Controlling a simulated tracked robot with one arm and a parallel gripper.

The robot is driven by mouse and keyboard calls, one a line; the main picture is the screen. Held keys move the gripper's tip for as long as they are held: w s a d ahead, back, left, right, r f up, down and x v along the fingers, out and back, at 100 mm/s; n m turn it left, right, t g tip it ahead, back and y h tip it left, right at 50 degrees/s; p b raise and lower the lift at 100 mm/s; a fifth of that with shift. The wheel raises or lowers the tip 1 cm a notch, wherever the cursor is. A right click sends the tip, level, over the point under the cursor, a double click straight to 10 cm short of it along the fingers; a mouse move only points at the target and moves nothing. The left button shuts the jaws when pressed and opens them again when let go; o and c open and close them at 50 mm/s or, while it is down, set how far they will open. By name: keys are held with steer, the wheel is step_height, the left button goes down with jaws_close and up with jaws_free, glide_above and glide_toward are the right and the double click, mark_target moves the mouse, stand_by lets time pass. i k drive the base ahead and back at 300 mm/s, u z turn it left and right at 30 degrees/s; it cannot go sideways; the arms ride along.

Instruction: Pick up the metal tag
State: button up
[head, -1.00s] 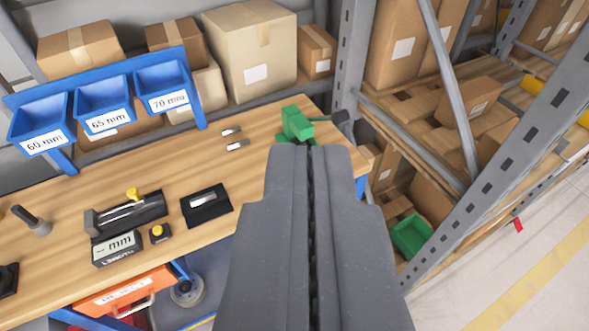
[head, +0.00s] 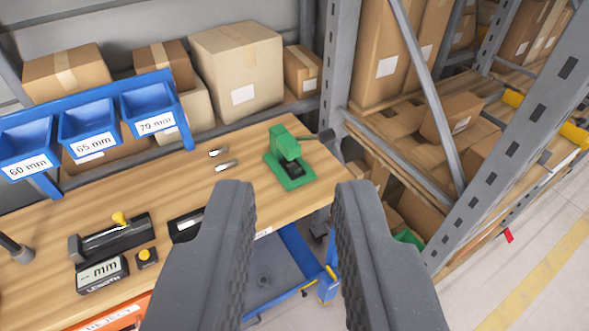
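Two small shiny metal pieces lie on the wooden bench left of the green press: the farther one (head: 218,152) and the nearer one (head: 226,165). They look like metal tags. Another metal piece (head: 189,224) lies on a black pad (head: 178,231), partly hidden behind my left finger. I cannot tell which piece is the task's tag. My gripper (head: 295,190) is open and empty. Its fingers point forward at the bench's front edge, apart from all the metal pieces.
The green press (head: 292,172) with its dark lever stands on the bench's right end. A length gauge (head: 103,273) and a black box with a yellow button (head: 147,257) are at left. Blue bins (head: 88,130) hang behind. A grey rack post (head: 338,70) stands right of the bench.

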mark_target(291, 166)
steer(key=z, duration=0.5)
steer(key=i, duration=1.6)
steer(key=z, duration=0.15)
